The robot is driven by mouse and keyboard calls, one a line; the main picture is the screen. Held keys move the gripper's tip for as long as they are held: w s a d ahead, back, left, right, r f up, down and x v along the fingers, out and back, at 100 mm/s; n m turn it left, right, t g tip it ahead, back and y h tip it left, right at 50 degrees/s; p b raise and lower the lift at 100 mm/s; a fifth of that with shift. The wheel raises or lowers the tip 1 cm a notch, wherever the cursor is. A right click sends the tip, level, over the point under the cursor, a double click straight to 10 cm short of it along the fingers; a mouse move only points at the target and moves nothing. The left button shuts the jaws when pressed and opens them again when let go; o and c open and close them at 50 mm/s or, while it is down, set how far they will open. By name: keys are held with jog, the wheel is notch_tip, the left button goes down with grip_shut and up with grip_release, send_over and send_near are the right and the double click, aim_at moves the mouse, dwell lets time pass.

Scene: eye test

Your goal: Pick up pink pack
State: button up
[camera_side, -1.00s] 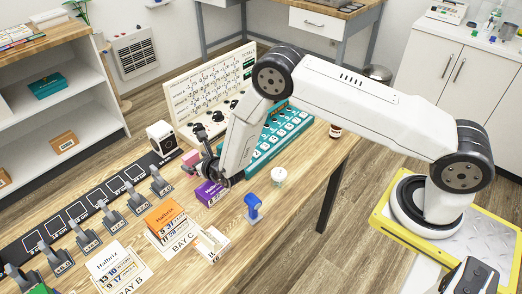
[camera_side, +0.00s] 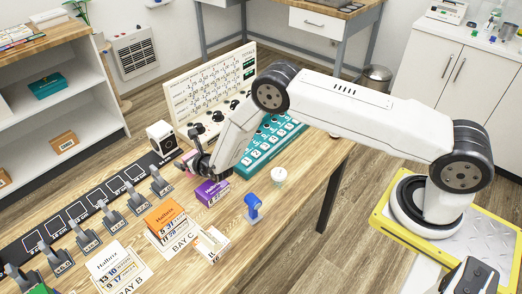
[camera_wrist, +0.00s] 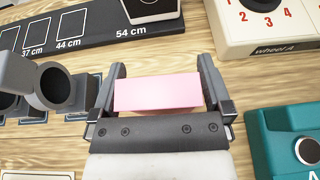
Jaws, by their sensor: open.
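The pink pack (camera_wrist: 158,93) is a plain box that lies between the two fingers of my gripper (camera_wrist: 160,80) in the wrist view. The dark fingers stand on its left and right sides and are open. Narrow gaps seem to show at its sides, but I cannot tell whether either finger touches it. In the side view my gripper (camera_side: 197,166) is low at the far part of the wooden table, and it hides most of the pink pack.
A purple box (camera_side: 212,192) stands close by in front of my gripper. A teal keypad panel (camera_side: 262,150), a cream dial board (camera_side: 200,112) and a speaker-like box (camera_side: 161,137) stand around it. A blue stamp-like object (camera_side: 253,207) and a white jar (camera_side: 279,176) are nearer.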

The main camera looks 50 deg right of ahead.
jog(key=c, duration=1)
jog(key=shift+c, duration=0.2)
jog(key=shift+r, duration=0.15)
jog(key=shift+r, duration=0.85)
jog(key=s+d+r, duration=0.2)
jog(key=s+r, duration=0.9)
jog(key=s, duration=0.3)
